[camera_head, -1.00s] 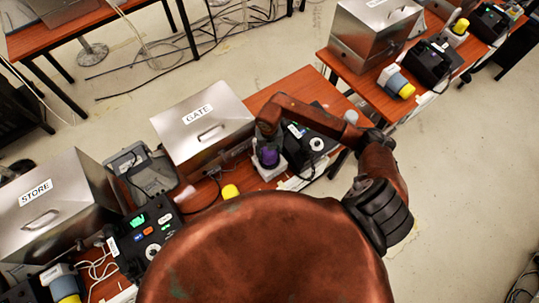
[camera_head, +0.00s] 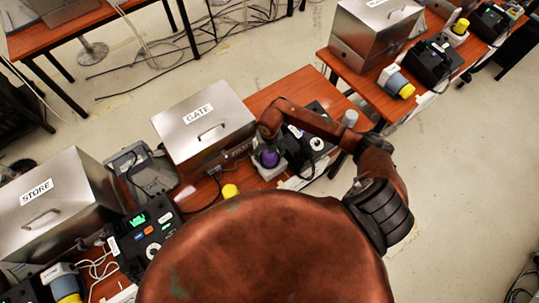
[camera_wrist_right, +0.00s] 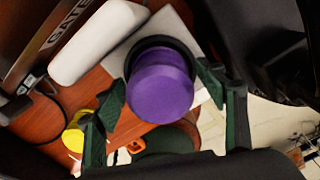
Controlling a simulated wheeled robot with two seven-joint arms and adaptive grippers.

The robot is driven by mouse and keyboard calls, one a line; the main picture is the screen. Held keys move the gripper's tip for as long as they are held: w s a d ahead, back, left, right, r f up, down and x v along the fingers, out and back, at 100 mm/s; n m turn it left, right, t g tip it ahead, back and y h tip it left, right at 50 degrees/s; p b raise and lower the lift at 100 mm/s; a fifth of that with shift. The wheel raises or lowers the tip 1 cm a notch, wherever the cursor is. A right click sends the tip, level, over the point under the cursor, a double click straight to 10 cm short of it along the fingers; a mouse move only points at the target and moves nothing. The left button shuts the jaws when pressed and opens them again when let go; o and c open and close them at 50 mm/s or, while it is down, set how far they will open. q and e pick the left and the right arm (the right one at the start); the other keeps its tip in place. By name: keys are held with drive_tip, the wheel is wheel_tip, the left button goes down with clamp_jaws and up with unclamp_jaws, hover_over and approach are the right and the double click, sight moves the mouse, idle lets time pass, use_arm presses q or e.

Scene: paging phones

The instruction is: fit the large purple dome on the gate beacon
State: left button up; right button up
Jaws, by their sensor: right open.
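The purple dome (camera_head: 270,157) is at the beacon in front of the box labelled GATE. In the right wrist view the purple dome (camera_wrist_right: 160,92) sits at a black ring on the pale gate beacon base (camera_wrist_right: 185,35). I cannot tell whether it is fully seated. My right gripper (camera_wrist_right: 161,88) is open, with one green finger on each side of the dome. In the head view the right gripper (camera_head: 268,140) reaches over the beacon from the right and partly hides it. My left gripper is not in view.
The GATE box (camera_head: 205,130) stands close left of the beacon. A dark phone (camera_head: 315,143) is just right of it. A yellow dome (camera_head: 230,191) lies nearer me on the table. A grey cylinder (camera_head: 350,118) stands at the table's right end. The STORE box (camera_head: 55,205) is at left.

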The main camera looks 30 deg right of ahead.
drive_tip(key=shift+r, duration=0.1)
wheel_tip(320, 180, up, 12)
drive_tip(key=shift+r+b, duration=0.1)
drive_tip(key=shift+b, duration=0.25)
drive_tip(key=shift+a, duration=0.1)
